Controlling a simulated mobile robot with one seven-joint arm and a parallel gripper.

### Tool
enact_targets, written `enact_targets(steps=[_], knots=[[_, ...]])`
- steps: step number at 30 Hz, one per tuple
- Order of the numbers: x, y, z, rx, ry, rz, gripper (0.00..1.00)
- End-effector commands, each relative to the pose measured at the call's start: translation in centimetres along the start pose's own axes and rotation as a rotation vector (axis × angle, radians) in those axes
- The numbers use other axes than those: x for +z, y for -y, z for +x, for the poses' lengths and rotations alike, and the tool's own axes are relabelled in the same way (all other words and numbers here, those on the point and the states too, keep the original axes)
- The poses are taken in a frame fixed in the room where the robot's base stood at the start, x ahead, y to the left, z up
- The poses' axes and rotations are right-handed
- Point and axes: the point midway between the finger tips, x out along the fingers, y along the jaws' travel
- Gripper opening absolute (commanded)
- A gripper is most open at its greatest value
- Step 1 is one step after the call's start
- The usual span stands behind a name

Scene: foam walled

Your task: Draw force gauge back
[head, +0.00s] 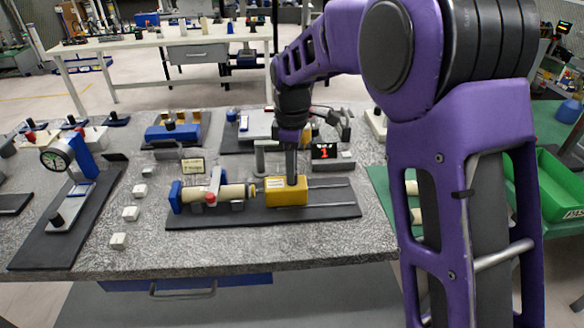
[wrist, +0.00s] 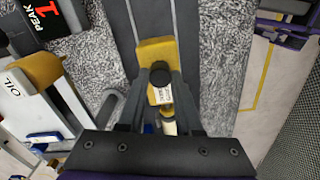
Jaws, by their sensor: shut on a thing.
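The force gauge is a yellow block (head: 287,191) on two rails along a dark base plate (head: 315,213) in the head view. It also shows in the wrist view (wrist: 157,50). My gripper (head: 291,178) reaches down onto its top from above. In the wrist view my gripper (wrist: 161,78) is shut on a round black knob (wrist: 161,73) on the gauge, with a pale label just below it. To the gauge's left, a beige cylinder (head: 232,193) lies in a holder with a red-handled clamp and a blue end block (head: 175,196). The cylinder's tip is close to the gauge; I cannot tell whether they touch.
A black display (head: 325,151) with a red 1 stands behind the rails, marked PEAK in the wrist view (wrist: 57,20). Small white blocks (head: 130,213) lie left of the plate. The rails right of the gauge are clear. A green bin (head: 555,185) stands at the far right.

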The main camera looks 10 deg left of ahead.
Motion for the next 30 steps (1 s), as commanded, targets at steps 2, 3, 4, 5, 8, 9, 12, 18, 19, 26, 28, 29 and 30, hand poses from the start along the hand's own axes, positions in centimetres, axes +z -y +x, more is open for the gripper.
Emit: enact_targets(steps=[2,3,4,5,8,9,12,18,19,26,28,29,30], knots=[[0.0,0.0,-0.1,0.001,0.0,0.0,0.0],[0.0,0.0,-0.1,0.001,0.0,0.0,0.0],[0.0,0.0,-0.1,0.001,0.0,0.0,0.0],[0.0,0.0,-0.1,0.001,0.0,0.0,0.0],[0.0,0.0,-0.1,0.001,0.0,0.0,0.0],[0.0,0.0,-0.1,0.001,0.0,0.0,0.0],[0.0,0.0,-0.1,0.001,0.0,0.0,0.0],[1.7,-0.5,-0.2,0.001,0.0,0.004,0.0],[2.3,-0.7,-0.2,0.001,0.0,0.005,0.0],[4.8,-1.3,-0.1,0.001,0.0,0.0,0.0],[4.9,-1.4,-0.1,0.001,0.001,0.0,0.0],[4.9,-1.4,-0.1,0.002,0.001,0.0,0.0],[5.0,-1.4,-0.1,0.002,0.002,0.0,0.0]])
